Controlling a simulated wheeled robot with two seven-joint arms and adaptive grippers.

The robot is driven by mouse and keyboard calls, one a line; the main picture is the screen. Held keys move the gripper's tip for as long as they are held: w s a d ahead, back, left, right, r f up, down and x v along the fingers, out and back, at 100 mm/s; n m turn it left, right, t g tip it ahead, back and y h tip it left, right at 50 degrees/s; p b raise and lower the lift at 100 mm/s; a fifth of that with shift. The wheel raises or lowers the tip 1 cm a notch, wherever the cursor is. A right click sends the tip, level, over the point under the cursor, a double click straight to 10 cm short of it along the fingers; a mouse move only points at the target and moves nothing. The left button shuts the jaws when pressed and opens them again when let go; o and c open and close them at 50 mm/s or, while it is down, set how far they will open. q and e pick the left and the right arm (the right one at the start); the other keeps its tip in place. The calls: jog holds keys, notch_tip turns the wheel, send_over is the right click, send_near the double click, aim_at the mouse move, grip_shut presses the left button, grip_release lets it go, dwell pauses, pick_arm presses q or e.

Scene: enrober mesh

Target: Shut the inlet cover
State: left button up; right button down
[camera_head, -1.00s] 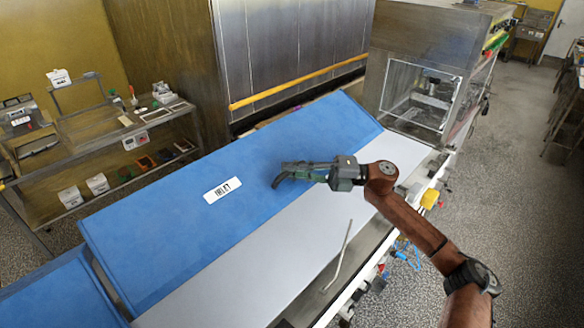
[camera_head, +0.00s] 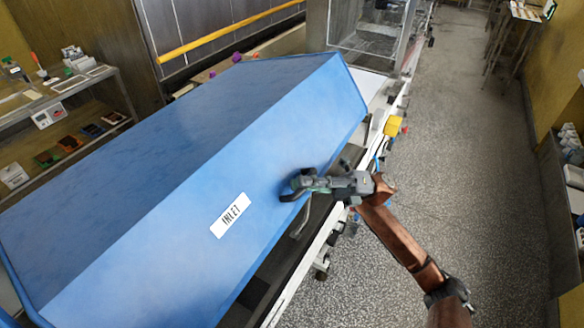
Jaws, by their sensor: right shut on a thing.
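The inlet cover (camera_head: 130,215) is a long blue hood with a front panel sloping down toward the machine's near side. A white label reading INLET (camera_head: 231,215) is on that panel. My right gripper (camera_head: 290,190) is at the panel's lower edge, right of the label, and shut on the cover there. Its fingers hide the exact spot of contact. A bent metal rod (camera_head: 301,220) shows just below the gripper. A dark gap shows between the panel's lower edge and the machine's side rail (camera_head: 292,282). My left gripper is out of view.
A clear-walled box section (camera_head: 365,38) stands beyond the cover. A yellow bar (camera_head: 225,35) runs along the back. Shelves with small items (camera_head: 70,110) stand at the left. A yellow fitting (camera_head: 393,126) sticks out from the machine's side. The speckled floor at right is clear.

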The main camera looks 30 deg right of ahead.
pick_arm(q)
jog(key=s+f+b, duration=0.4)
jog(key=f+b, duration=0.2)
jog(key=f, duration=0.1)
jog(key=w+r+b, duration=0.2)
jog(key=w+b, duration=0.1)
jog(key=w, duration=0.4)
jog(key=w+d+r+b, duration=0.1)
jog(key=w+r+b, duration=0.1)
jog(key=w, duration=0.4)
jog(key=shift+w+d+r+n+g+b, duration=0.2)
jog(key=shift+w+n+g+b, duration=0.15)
jog(key=shift+b, duration=0.3)
pick_arm(e)
jog(key=s+d+f+n+g+y, duration=0.1)
jog(key=s+f+n, duration=0.1)
jog(key=f, duration=0.6)
jog(key=s+d+f+n+g, duration=0.1)
jog(key=s+f+n+g, duration=0.1)
jog(key=f, duration=0.7)
jog(key=shift+d+n+y, duration=0.15)
jog(key=shift+n+y, duration=0.25)
jog(key=shift+n, duration=0.2)
jog(key=shift+f, duration=0.1)
jog(key=c, duration=2.2)
grip_release()
jog(key=shift+c, duration=0.2)
jog(key=shift+w+d, duration=0.1)
jog(key=v, duration=1.2)
